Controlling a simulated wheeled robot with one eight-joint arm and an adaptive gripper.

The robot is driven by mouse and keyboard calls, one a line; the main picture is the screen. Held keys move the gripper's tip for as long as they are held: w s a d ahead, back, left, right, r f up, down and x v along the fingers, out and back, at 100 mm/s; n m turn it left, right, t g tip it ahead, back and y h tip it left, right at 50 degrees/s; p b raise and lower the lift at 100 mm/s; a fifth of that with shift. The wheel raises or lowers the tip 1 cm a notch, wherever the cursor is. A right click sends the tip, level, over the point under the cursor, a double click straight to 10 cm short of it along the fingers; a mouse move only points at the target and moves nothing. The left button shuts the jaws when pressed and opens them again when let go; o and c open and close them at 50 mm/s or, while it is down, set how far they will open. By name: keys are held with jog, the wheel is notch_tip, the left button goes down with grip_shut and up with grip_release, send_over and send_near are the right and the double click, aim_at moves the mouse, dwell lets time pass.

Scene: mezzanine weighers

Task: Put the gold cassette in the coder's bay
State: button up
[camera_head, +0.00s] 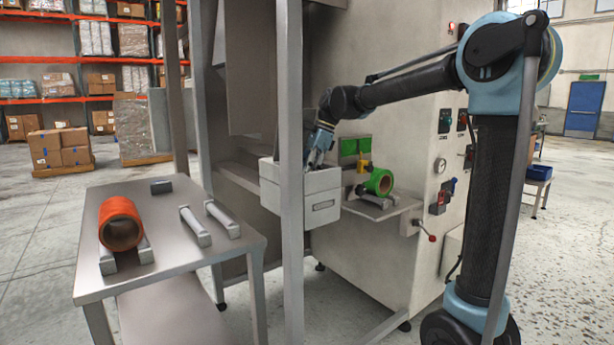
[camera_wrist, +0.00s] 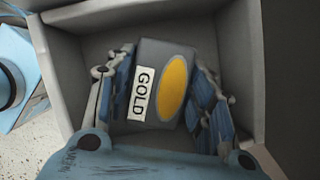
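The gold cassette (camera_wrist: 175,60) is a dark grey block with a yellow oval and a white GOLD label. It lies face to the camera, slightly turned, inside a grey open-topped box with walls around it, seemingly the coder's bay (camera_wrist: 75,75). In the head view a light grey box (camera_head: 310,200) stands in front of the machine, and my gripper (camera_head: 318,160) reaches down into it; the cassette is hidden there. In the wrist view my gripper's fingers (camera_wrist: 163,75) flank the cassette, one on each side. I cannot tell whether they press on it or stand just clear.
A vertical grey post (camera_head: 290,170) stands in front of the box.

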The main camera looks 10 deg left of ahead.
jog(key=shift+o, duration=0.7)
jog(key=v, duration=1.2)
jog(key=shift+s+r, duration=0.1)
